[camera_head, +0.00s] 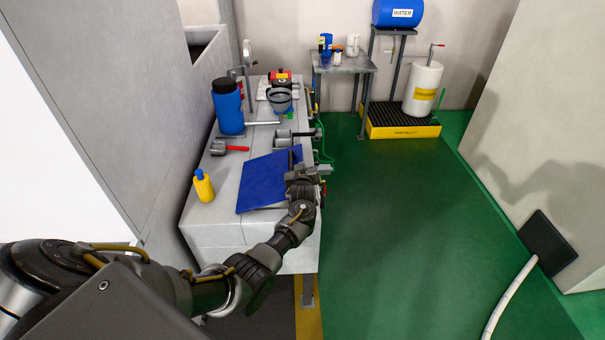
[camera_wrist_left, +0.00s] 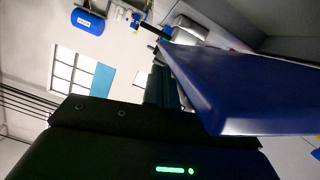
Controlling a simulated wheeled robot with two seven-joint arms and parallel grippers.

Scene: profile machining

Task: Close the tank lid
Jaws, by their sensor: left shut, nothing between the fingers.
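The tank lid is a flat blue panel (camera_head: 265,182) on the near part of the grey tank bench (camera_head: 210,232). It looks slightly tilted, and I cannot tell how far it stands open. In the left wrist view the lid (camera_wrist_left: 235,85) fills the right side, seen close along its thick edge. My left gripper (camera_head: 294,158) is at the lid's right edge, with its fingers shut and nothing between them. Its dark fingers (camera_wrist_left: 162,88) show beside the lid in the wrist view; I cannot tell whether they touch it. My right gripper is not in view.
A yellow bottle (camera_head: 203,186) stands left of the lid. A blue canister (camera_head: 228,106), a red-handled tool (camera_head: 232,149) and a grey funnel (camera_head: 280,98) are behind it. The green floor (camera_head: 400,230) to the right is mostly clear. A yellow pallet (camera_head: 402,128) holds a white drum.

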